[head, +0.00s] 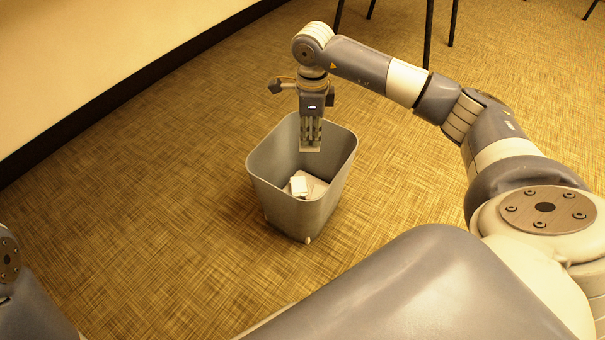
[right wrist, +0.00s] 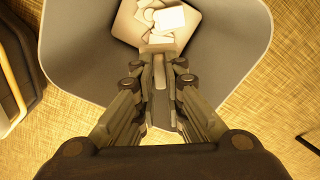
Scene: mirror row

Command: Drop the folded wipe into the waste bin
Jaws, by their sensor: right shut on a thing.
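The waste bin (head: 264,167) is a grey, open-topped bin standing upright on the floor, and its wall fills much of the right wrist view (right wrist: 75,60). My right gripper (head: 311,140) points down over the bin's mouth, with its fingertips inside the rim outline. It is shut on a small pale piece, the folded wipe (head: 310,149), which also shows at the fingertips in the right wrist view (right wrist: 157,48). The fingers hide part of the wipe. My left gripper is out of view.
Several white pieces of waste (head: 300,185) lie at the bottom of the bin. Dark thin furniture legs (head: 428,35) stand at the back. The patterned floor (head: 150,200) around the bin is clear.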

